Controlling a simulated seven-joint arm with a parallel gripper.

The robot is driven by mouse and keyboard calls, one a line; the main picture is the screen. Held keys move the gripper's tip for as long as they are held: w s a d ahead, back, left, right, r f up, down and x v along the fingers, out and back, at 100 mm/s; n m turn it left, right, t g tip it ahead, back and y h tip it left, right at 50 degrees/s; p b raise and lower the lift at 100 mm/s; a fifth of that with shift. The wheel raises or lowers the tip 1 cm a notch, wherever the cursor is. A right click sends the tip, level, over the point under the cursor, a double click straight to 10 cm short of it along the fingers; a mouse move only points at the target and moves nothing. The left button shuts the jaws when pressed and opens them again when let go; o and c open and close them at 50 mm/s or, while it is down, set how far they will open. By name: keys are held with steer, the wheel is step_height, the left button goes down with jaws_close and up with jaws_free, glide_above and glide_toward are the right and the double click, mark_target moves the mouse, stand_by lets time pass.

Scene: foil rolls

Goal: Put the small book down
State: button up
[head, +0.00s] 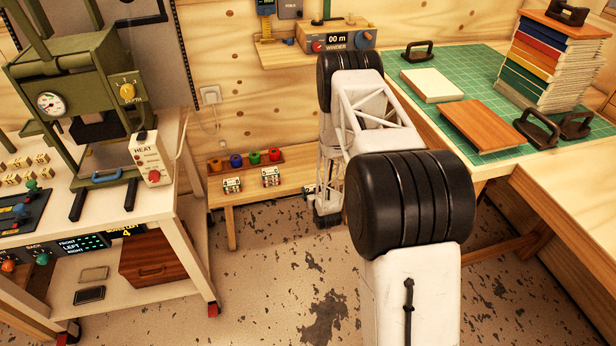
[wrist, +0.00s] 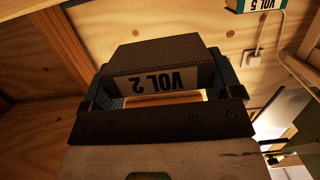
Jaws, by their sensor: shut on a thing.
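My gripper (wrist: 164,88) is shut on a small dark brown book (wrist: 165,58) with a white label reading "VOL 2". One finger presses on each side of the book in the wrist view. In the head view my gripper (head: 326,215) hangs low at the right end of a low wooden bench (head: 270,192), and the book in it is too hidden to make out clearly. Whether the book touches anything beneath it cannot be told.
Two small labelled items (head: 232,185) (head: 271,177) stand on the bench before a rack of coloured rolls (head: 245,160). The wrist view shows a teal "VOL 5" book (wrist: 258,4). A press (head: 85,95) stands left; a green-matted table (head: 480,105) holds a tall book stack (head: 550,60).

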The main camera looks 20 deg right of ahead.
steer(key=shift+w, duration=0.15)
glide_above(308, 177)
steer(key=shift+d+f, duration=0.1)
steer(key=shift+f, duration=0.65)
steer(key=shift+f, duration=0.1)
stand_by(0.3)
steer(key=shift+f, duration=1.65)
steer(key=shift+f, duration=0.1)
steer(key=o, duration=0.8)
steer(key=shift+c, duration=0.2)
